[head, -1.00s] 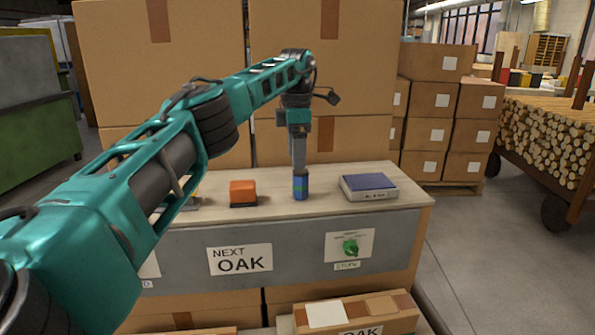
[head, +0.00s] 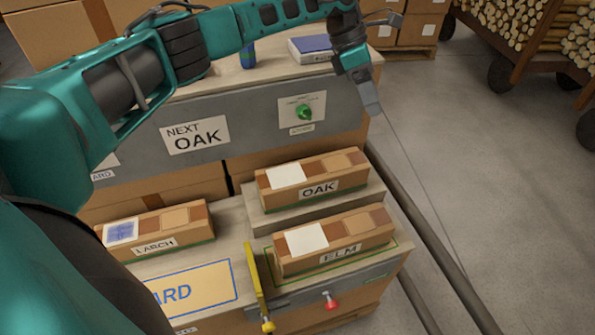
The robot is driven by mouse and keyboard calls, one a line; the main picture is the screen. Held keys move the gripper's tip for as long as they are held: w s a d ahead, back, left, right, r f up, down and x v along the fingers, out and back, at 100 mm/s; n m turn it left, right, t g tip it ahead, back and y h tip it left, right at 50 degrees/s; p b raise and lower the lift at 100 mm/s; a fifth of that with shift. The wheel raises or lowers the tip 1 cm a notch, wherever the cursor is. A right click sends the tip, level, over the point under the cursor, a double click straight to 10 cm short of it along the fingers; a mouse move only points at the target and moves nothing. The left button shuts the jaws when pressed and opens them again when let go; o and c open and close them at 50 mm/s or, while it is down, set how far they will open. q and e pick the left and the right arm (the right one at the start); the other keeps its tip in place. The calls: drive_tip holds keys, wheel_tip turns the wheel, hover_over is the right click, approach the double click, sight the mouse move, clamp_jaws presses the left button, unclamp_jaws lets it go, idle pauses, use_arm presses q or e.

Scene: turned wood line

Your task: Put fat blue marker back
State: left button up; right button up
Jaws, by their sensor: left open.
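The fat blue marker (head: 248,56) stands upright on the pale top of the rear bench (head: 215,78); my left arm hides its upper part. My left gripper (head: 371,106) is open and empty, right of the marker and apart from it, in front of the bench's right end. My right gripper is not in view.
A blue-topped, scale-like box (head: 312,47) sits on the bench. Below are boxes labelled OAK (head: 318,190), ELM (head: 340,253) and LARCH (head: 155,245), a yellow lever (head: 256,285), a red knob (head: 330,300) and a green knob (head: 304,112). Open floor lies right.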

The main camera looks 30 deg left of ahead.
use_arm(q)
drive_tip(key=s+d+r+g+h, duration=0.1)
drive_tip(key=s+d+h, duration=0.3)
drive_tip(key=s+d, duration=0.5)
drive_tip(key=s+d+g+h, duration=0.2)
drive_tip(key=s+d+h, duration=0.2)
drive_tip(key=d, duration=0.9)
drive_tip(key=s+d+r+n+h, duration=0.45)
drive_tip(key=s+r+h, duration=0.25)
drive_tip(key=s+r, duration=0.35)
drive_tip(key=w+a+f+n+t+y, duration=0.4)
drive_tip(key=a+f+n+t, duration=0.2)
drive_tip(key=n+t, duration=0.6)
drive_tip(key=w+a+f+n+t+y, duration=0.5)
drive_tip(key=n+t, duration=0.3)
drive_tip(key=n, duration=0.8)
drive_tip(key=s+a+f+n+g+y, duration=0.3)
drive_tip(key=s+a+f+n+y, duration=0.2)
drive_tip(key=f, duration=0.7)
drive_tip(key=s+a+f+n+g+y, duration=0.3)
drive_tip(key=s+a+f+n, duration=0.5)
drive_tip(key=f, duration=0.4)
drive_tip(key=shift+s+a+f+g+y, duration=0.3)
drive_tip(key=shift+s+a+y, duration=0.3)
drive_tip(key=shift+y, duration=0.3)
drive_tip(key=shift+d+r+n, duration=0.1)
drive_tip(key=shift+n, duration=0.15)
